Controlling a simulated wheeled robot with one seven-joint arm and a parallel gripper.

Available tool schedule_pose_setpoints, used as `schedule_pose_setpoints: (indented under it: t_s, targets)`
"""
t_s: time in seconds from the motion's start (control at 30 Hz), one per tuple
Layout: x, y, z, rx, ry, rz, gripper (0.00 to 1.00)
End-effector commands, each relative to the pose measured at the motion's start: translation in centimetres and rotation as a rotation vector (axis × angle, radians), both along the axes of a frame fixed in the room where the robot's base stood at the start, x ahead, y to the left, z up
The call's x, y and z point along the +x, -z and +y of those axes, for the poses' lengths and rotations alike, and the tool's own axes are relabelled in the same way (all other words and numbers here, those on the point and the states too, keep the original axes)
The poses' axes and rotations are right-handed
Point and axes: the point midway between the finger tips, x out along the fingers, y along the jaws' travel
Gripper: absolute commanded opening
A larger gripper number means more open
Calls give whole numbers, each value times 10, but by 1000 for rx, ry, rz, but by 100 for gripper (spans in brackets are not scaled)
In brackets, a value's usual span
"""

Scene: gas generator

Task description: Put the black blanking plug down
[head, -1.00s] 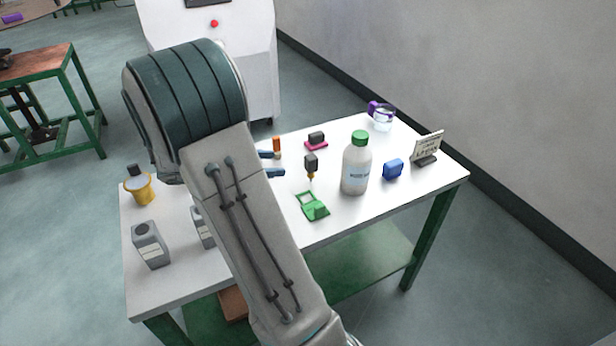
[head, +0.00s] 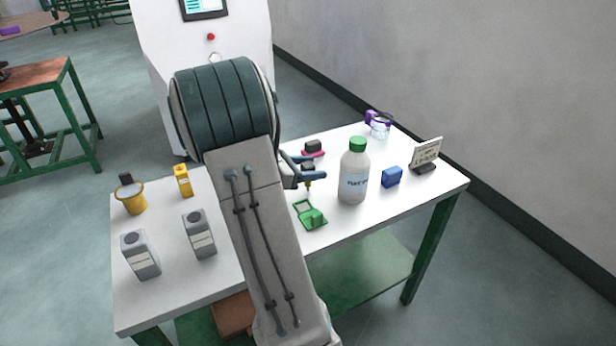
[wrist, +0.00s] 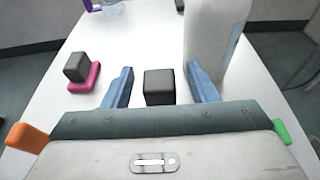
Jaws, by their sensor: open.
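A black block with a yellow tip below it, which looks like the black blanking plug (head: 308,166), stands upright on the white table. In the wrist view its black top (wrist: 159,87) shows between the blue fingers, with a visible gap on each side. My gripper (head: 311,169) is open around it, and the fingers are not closed on it. In the head view the fingers partly cover it. A second black block (wrist: 77,67) sits on a pink base, apart from my gripper; it also shows in the head view (head: 313,146).
A white bottle (head: 353,180) with a green cap stands close to the right finger. A green holder (head: 311,214) lies nearer, a blue block (head: 392,177) and a sign (head: 426,154) farther right.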

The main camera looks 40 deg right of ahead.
Motion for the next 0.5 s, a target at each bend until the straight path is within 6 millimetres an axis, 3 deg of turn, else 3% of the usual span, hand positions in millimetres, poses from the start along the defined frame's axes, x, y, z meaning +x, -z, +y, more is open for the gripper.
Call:
schedule_pose_setpoints:
  t_s: [0.1, 0.37, 0.5]
  targets:
    - [-3, 4, -11, 0, 0, 0, 53]
    - [-4, 4, -13, 0, -1, 0, 53]
    - [-4, 4, -13, 0, -1, 0, 14]
